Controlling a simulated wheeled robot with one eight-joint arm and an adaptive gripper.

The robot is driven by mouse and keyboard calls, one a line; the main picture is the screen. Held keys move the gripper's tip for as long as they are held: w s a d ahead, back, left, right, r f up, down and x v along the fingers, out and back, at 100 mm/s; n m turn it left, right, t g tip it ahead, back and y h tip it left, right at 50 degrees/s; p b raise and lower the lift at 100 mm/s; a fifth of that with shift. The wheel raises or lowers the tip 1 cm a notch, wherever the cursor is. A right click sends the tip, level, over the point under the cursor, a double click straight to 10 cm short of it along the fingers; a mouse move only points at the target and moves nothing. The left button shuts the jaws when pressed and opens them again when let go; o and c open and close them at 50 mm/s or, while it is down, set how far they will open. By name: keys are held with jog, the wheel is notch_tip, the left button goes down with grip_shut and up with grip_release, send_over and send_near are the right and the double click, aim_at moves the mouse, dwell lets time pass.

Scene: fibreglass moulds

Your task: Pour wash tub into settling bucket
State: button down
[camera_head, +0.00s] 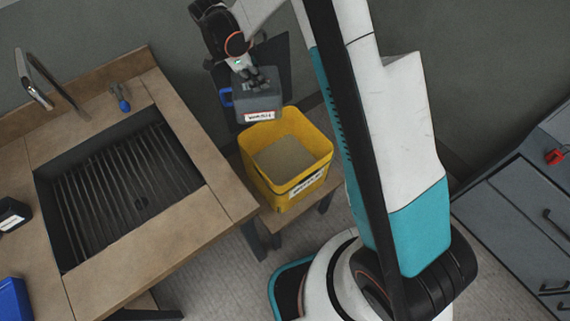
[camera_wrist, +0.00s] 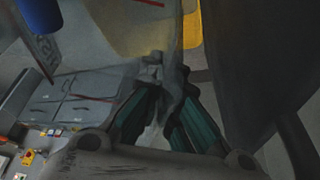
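My gripper is closed on the tub's upper part, and the fingers also show in the wrist view (camera_wrist: 165,100). The settling bucket (camera_head: 318,168) is yellow, square and labelled, with grey-tan contents inside. It stands upright on a low wooden stand. I cannot tell how far the tub is tilted; its inside is hidden in the head view.
A wooden counter (camera_head: 190,213) with a dark ribbed sink (camera_head: 135,185) and a tap (camera_head: 36,80) lies left of the bucket. A blue-handled tool (camera_head: 120,97) lies behind the sink. Grey drawers (camera_head: 515,215) with a red item (camera_head: 557,155) stand at right.

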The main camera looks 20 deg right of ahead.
jog(key=shift+r+p, duration=1.05)
jog(key=shift+r, duration=1)
